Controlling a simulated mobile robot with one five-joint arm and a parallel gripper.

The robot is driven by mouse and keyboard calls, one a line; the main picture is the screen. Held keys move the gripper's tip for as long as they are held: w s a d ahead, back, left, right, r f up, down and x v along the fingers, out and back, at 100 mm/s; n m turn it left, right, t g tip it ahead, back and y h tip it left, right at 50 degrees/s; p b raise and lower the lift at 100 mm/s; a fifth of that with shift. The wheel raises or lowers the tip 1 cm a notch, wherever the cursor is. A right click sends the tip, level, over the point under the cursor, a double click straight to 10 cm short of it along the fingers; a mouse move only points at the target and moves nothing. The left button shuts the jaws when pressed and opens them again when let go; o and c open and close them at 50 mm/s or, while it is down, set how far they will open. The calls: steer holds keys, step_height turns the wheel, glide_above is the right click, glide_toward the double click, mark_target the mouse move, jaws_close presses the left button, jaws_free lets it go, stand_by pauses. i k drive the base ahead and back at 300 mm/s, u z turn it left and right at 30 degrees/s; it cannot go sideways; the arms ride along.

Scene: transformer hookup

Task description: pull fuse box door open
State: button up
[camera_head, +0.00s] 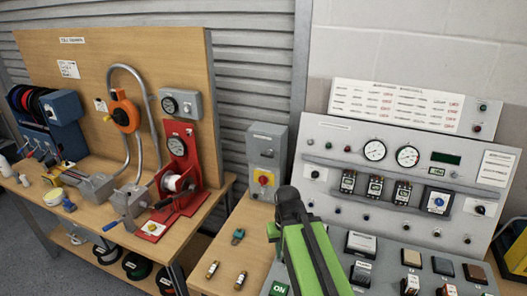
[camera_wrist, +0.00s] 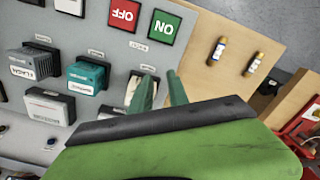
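A grey upright box (camera_head: 266,160) stands at the back of the bench in the head view, against the wall. It has a small label, a dark round part and a red knob on a yellow plate; it looks like the fuse box. Its front face looks shut, and no handle is clear at this size. My gripper (camera_wrist: 158,88) shows two green fingers standing apart with nothing held between them. It is over the left part of the sloped control panel (camera_wrist: 20,140), away from the box. In the head view my green arm hides the fingertips.
Two fuses (camera_head: 212,269) and a small green part (camera_head: 238,236) lie on the bench below the box. The large instrument console (camera_head: 335,140) stands right beside the box. A wooden workbench (camera_head: 200,215) with a red reel stand (camera_head: 180,165) is at left.

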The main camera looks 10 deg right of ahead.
mark_target(257, 143)
steer(key=z, duration=0.05)
steer(key=k, duration=1.05)
steer(key=u, duration=0.7)
steer(key=i, duration=1.55)
steer(key=u, duration=0.3)
